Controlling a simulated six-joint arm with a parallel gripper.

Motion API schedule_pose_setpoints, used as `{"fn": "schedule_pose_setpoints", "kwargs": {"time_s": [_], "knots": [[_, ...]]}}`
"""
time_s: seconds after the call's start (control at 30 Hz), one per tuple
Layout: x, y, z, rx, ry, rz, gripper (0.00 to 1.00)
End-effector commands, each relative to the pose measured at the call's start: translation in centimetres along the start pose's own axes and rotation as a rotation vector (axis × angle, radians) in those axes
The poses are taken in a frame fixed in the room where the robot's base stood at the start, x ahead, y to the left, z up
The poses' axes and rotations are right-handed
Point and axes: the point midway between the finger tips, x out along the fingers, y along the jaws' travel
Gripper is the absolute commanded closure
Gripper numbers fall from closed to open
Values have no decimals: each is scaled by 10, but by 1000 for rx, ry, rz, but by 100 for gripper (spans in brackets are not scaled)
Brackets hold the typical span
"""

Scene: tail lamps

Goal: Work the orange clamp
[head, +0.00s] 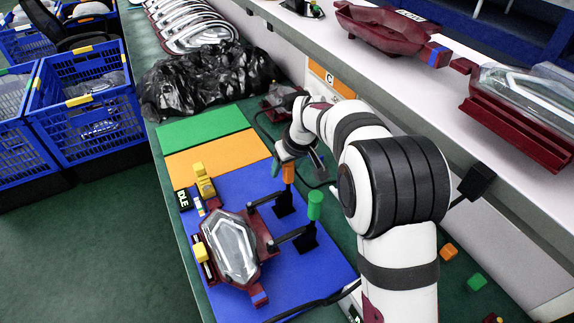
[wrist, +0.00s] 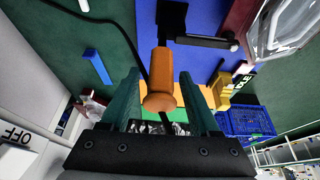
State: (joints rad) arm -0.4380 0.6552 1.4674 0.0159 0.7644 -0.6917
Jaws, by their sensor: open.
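The orange clamp handle (head: 289,173) stands upright on its black clamp base (head: 284,203) at the right side of the blue mat (head: 325,262). In the wrist view the orange handle (wrist: 160,75) lies between the two teal fingers of my gripper (wrist: 160,88). The fingers are open, with a gap visible on each side of the handle. In the head view my gripper (head: 290,153) is just above the handle, partly hidden by the wrist. The clamp's dark arm (head: 264,199) reaches left toward the tail lamp (head: 232,248) in its dark red holder.
A green-handled clamp (head: 315,206) stands close by, its arm also toward the lamp. Yellow blocks (head: 204,180) and an IDLE sign (head: 184,200) sit at the mat's left. A shelf (head: 400,75) holding red holders runs along the right. A black cable crosses near the gripper.

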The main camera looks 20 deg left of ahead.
Motion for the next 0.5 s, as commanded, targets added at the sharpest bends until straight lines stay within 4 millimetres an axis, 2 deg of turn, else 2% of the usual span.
{"fn": "schedule_pose_setpoints", "kwargs": {"time_s": [0.13,0.37,0.5], "knots": [[10,0,0,0,1,1,38],[11,0,0,0,1,1,38],[11,0,0,0,0,1,59]]}}
